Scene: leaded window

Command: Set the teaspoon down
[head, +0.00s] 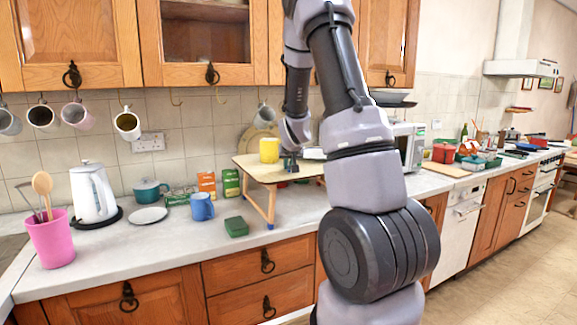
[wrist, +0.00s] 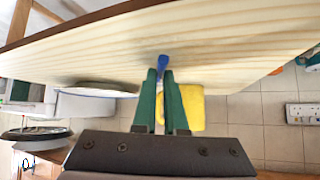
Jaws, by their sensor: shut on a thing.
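The teaspoon shows in the wrist view only as a small blue piece (wrist: 162,62) between my fingertips; the rest of it is hidden. My gripper (head: 289,166) is shut on it, with its green fingers close over the top of the small wooden bed-tray table (head: 248,163). Whether the spoon touches the wood I cannot tell. The pale wooden top (wrist: 230,45) fills the upper part of the wrist view, which is upside down. A yellow mug (head: 269,150) stands on the table just left of my gripper; it also shows behind the fingers in the wrist view (wrist: 192,108).
A white plate (head: 313,154) lies on the tray table, right of my gripper. On the counter to the left are a blue mug (head: 202,207), a green sponge-like block (head: 236,227), small boxes (head: 231,184), a white kettle (head: 93,193) and a pink utensil pot (head: 52,240).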

